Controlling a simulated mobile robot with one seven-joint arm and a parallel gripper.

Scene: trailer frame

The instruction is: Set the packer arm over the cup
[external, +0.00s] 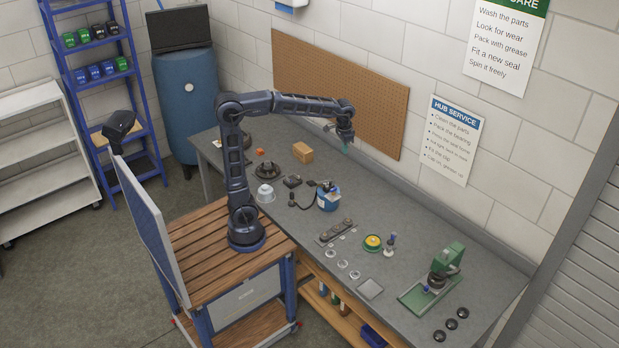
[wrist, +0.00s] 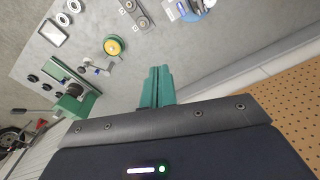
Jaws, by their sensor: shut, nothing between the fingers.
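A round yellow cup with a green rim (external: 373,242) sits on the grey bench, right of centre. It also shows in the wrist view (wrist: 115,46). Beside it stands a small pale post with a dark blue part (external: 390,242), which looks like the packer arm; in the wrist view this piece (wrist: 94,68) lies beside the cup, not over it. My gripper (external: 345,149) is high above the far side of the bench, well apart from both. In the wrist view its teal fingers (wrist: 158,84) are shut together with nothing between them.
A green press (external: 443,268) stands at the bench's right end, near several dark rings. A blue-and-white container (external: 328,196), a rack with round parts (external: 336,232) and a cardboard box (external: 303,152) occupy the bench. A pegboard (external: 335,85) backs it.

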